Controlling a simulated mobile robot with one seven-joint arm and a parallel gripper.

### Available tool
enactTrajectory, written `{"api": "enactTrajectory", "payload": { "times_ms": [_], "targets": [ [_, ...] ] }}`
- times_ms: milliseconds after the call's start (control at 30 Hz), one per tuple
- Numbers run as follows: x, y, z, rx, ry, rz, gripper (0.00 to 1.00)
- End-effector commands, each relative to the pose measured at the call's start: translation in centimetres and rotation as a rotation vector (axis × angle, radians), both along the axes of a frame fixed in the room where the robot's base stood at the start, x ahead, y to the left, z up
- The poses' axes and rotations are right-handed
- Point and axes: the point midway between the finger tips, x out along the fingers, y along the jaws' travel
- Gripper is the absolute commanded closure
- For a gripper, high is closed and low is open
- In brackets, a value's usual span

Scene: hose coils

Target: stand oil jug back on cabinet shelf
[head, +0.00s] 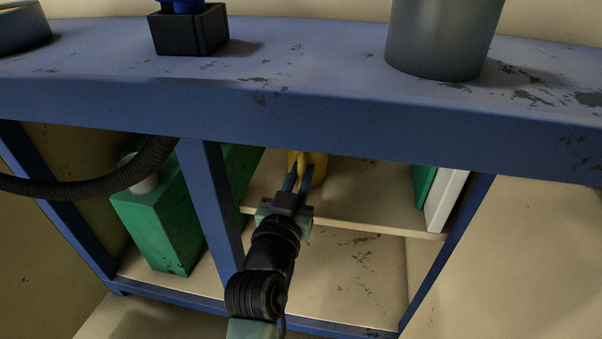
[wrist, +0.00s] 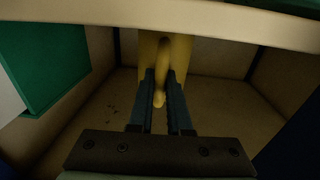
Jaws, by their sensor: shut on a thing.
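The yellow oil jug (head: 318,168) is in the upper middle opening of the blue cabinet, over the pale shelf (head: 345,210). The tabletop's front edge hides its upper part in the head view. My gripper (head: 298,176) reaches into the opening and is shut on the jug's handle. In the wrist view the jug (wrist: 149,50) shows with its handle between the two blue fingers of my gripper (wrist: 160,78). A pale board edge cuts off part of the jug at the top. I cannot tell whether its base touches the shelf.
A green and a white panel-like thing (head: 446,200) stand at the shelf's right end. A green container (head: 160,225) stands in the left bay, with a black hose (head: 90,188) before it. A grey cylinder (head: 440,40) and a black block (head: 190,32) stand on top. The shelf's middle is clear.

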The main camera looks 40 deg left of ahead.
Motion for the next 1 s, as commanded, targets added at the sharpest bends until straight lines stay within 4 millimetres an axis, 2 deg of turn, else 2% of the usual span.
{"api": "enactTrajectory", "payload": {
  "times_ms": [233,267,400,467,1000],
  "targets": [
    [-0.01,0.01,0.04,0.001,-0.002,0.000,1.00],
    [0.00,0.00,0.03,0.001,-0.002,0.000,0.82],
    [0.00,0.01,0.00,0.000,-0.001,0.000,0.57],
    [0.00,0.00,-0.01,0.000,-0.001,0.000,0.49],
    [0.00,-0.01,-0.12,-0.001,0.002,0.000,0.49]
  ]
}}
